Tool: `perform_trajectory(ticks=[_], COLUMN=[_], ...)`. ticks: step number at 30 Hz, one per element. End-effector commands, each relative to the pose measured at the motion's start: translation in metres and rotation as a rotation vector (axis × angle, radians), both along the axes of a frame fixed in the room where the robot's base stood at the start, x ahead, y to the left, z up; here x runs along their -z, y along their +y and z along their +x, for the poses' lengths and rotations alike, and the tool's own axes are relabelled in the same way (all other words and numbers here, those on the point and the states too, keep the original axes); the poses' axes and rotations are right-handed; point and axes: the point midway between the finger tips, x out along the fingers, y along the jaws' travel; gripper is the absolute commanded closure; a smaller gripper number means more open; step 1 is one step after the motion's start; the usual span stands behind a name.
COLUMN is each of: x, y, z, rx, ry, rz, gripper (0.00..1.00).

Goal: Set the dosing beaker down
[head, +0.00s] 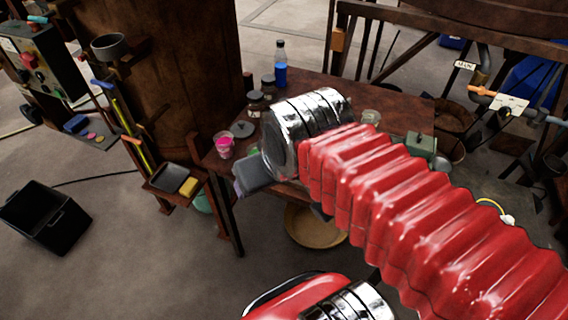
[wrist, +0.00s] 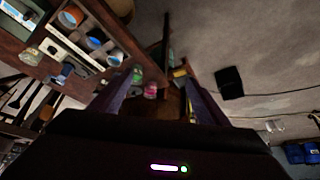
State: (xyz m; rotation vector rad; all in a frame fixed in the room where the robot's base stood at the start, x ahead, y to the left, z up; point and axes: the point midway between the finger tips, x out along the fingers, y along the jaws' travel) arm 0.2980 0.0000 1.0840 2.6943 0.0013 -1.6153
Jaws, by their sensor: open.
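A small clear beaker with pink contents (head: 224,145), which I take for the dosing beaker, stands upright on the left corner of the brown bench (head: 400,100). It also shows in the wrist view (wrist: 151,90), seen between my two fingers and nearer the left one. My gripper (head: 252,172) is open and empty, just right of and below the beaker in the head view. Both fingers show spread apart in the wrist view (wrist: 158,78). The beaker looks clear of the fingers, though the exact gap cannot be told. My red-sleeved arm hides part of the bench.
A grey round lid (head: 242,129), dark-lidded jars (head: 255,103) and a blue-filled bottle (head: 280,68) stand near the beaker. A small tray with a yellow sponge (head: 188,187) juts out left. A black bin (head: 45,218) stands on open floor.

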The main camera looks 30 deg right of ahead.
Motion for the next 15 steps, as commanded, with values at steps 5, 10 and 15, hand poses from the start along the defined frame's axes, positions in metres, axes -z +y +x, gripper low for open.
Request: perform_trajectory(ticks=[5, 10, 15], x=[0.000, 0.003, 0.009], y=[-0.002, -0.022, -0.067], z=[0.002, 0.022, 0.058], rx=[0.006, 0.056, 0.149], ry=[-0.002, -0.030, -0.091], rz=[-0.003, -0.027, -0.079], gripper=[0.31, 0.31, 0.31])
